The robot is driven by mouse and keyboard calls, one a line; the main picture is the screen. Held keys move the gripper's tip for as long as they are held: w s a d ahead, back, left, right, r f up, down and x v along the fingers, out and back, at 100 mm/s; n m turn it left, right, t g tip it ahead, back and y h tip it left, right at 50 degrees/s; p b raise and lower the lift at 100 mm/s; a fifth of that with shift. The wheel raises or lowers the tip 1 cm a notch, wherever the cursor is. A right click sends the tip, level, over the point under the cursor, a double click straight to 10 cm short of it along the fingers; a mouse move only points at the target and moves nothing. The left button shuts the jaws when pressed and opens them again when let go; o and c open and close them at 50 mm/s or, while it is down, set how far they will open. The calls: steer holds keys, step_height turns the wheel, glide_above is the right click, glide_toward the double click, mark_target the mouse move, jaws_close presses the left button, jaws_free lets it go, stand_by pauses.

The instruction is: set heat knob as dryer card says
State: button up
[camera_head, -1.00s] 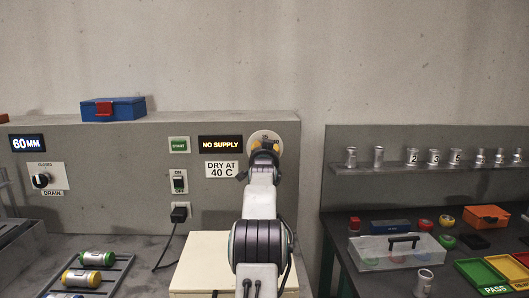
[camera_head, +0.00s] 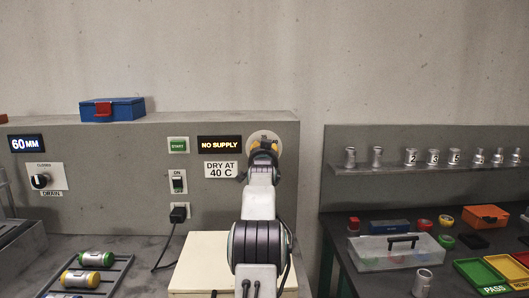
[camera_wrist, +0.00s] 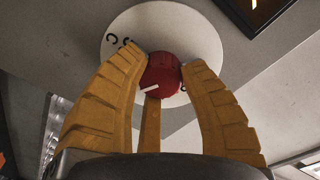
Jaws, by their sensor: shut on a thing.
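The heat knob (camera_wrist: 160,76) is red with a white pointer line. It sits on a round white dial (camera_wrist: 196,38) on the panel, and most of the dial's marks are hidden or unreadable. In the wrist view the pointer slants toward the lower left. My gripper (camera_wrist: 163,70) has its yellow fingers closed around the knob. In the head view my gripper (camera_head: 264,148) covers the knob and the lower dial (camera_head: 265,134). The dryer card (camera_head: 221,171) reads "DRY AT 40 C". The display (camera_head: 220,142) above it reads "NO SUPPLY".
Left of the card are a green START button (camera_head: 178,145), an ON/OFF switch (camera_head: 178,181) and a plug (camera_head: 179,213) with a black cord. A drain knob (camera_head: 40,181) is farther left. A blue box (camera_head: 112,109) stands on the ledge. A clear case (camera_head: 398,250) sits on the right bench.

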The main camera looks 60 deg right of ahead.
steer(key=shift+w+f, duration=0.1)
steer(key=shift+f, duration=0.2)
steer(key=shift+f+n+b, duration=0.15)
steer(key=shift+n+b, duration=0.25)
steer(key=shift+n, duration=1.3)
steer(key=shift+f+n+b, duration=0.1)
steer(key=shift+n+b, duration=0.3)
steer(key=shift+n, duration=1.3)
steer(key=o, duration=0.8)
steer(key=shift+w, duration=0.1)
steer(key=o, duration=0.4)
steer(key=shift+r, duration=0.3)
